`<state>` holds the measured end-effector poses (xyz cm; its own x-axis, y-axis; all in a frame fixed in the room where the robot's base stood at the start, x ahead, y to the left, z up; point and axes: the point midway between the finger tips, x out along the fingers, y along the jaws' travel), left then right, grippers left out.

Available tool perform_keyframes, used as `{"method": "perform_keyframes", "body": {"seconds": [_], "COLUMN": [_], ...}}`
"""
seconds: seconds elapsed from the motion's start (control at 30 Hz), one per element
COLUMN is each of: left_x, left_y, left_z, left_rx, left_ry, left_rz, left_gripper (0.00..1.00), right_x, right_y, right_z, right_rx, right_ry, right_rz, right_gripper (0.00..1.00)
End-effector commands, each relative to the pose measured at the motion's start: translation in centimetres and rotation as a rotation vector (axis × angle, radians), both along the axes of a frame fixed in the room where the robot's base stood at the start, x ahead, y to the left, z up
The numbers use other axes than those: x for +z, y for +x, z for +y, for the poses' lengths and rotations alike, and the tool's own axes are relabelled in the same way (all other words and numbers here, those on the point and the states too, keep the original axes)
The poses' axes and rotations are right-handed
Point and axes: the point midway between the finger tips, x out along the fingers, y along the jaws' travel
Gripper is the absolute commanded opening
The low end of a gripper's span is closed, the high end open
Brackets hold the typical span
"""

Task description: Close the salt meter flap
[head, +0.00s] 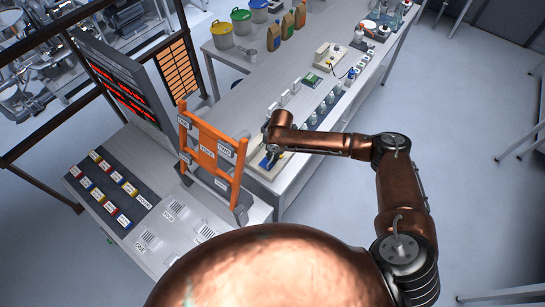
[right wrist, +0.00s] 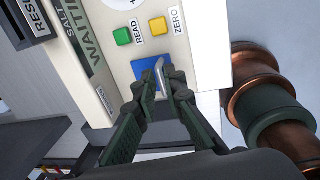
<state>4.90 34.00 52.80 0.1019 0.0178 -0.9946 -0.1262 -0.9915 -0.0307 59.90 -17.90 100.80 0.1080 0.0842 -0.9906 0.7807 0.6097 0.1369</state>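The salt meter (right wrist: 195,45) is a white box with a green READ button, a yellow ZERO button and a dark screen showing WAITING. Below the buttons is a blue patch (right wrist: 140,68) with a thin pale metal plate, apparently the flap (right wrist: 160,72), standing across it. My right gripper (right wrist: 159,92) has one finger on each side of this plate, with a narrow gap between the tips. I cannot tell whether they press on it. In the head view the salt meter (head: 258,173) is partly hidden behind the orange frame and my right gripper (head: 270,148). My left gripper is out of view.
The orange frame (head: 208,150) stands upright just left of the meter. A panel with coloured labelled blocks (head: 108,188) lies further left.

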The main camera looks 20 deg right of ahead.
Motion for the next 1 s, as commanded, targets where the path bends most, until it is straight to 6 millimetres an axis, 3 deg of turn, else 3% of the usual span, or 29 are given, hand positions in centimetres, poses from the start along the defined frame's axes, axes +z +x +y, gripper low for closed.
{"method": "perform_keyframes", "body": {"seconds": [0.13,0.5,0.83,1.0], "left_x": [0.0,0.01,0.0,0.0], "left_y": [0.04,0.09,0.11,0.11], "left_z": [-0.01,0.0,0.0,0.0], "left_rx": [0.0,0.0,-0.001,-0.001], "left_ry": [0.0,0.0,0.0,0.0], "left_rz": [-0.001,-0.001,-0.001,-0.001], "left_gripper": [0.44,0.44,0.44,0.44], "right_x": [0.01,0.02,0.01,0.01], "right_y": [0.01,0.01,0.0,-0.01], "right_z": [-0.01,0.0,0.0,-0.01], "right_rx": [0.0,0.0,0.0,0.0], "right_ry": [0.0,0.0,0.0,0.0], "right_rz": [0.0,0.0,0.0,0.0], "right_gripper": [0.0,0.0,0.23,0.24]}}
